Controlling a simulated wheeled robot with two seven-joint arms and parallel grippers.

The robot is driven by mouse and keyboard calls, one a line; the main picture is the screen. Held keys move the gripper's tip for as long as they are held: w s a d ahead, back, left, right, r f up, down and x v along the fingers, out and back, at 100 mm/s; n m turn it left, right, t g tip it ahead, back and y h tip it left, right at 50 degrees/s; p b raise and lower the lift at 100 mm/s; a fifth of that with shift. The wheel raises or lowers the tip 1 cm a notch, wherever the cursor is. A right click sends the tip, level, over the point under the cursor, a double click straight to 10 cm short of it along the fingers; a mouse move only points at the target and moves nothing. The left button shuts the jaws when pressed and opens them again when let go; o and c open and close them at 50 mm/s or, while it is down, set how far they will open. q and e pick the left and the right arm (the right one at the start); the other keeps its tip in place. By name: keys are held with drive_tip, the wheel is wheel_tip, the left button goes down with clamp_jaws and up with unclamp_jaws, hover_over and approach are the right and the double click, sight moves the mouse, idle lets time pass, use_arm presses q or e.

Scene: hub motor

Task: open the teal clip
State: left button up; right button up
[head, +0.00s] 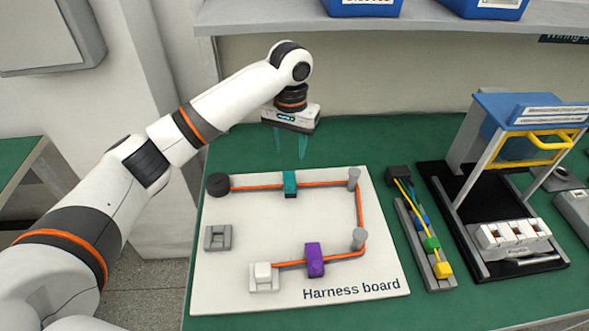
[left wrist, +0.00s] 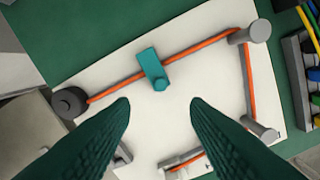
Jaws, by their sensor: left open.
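The teal clip (head: 290,183) sits on the orange cable (head: 330,184) along the far side of the harness board (head: 215,283). It looks closed around the cable. In the left wrist view the teal clip (left wrist: 152,68) lies ahead of the fingers, with a round knob at its near end. My left gripper (head: 291,147) is open and empty, pointing down above the board's far edge, apart from the clip. Its two teal fingers (left wrist: 160,108) frame the lower part of the wrist view. My right gripper is not in view.
A purple clip (head: 314,261) and a white connector (head: 263,277) are on the near cable run. Grey posts (head: 354,178) and a dark round end piece (head: 218,185) stand on the board. A colored-wire rack (head: 419,247) and a blue-topped fixture (head: 500,108) stand to the right.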

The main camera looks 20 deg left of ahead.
sight(290, 183)
use_arm(q)
drive_tip(key=f, duration=0.4)
drive_tip(key=shift+s, duration=0.2)
wheel_tip(290, 183, down, 8)
drive_tip(key=shift+r+p, duration=0.1)
drive_tip(key=shift+p, duration=0.35)
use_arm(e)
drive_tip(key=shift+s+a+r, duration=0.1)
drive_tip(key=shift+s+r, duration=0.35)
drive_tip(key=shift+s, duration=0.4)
use_arm(q)
drive_tip(key=shift+w, duration=0.1)
clamp_jaws()
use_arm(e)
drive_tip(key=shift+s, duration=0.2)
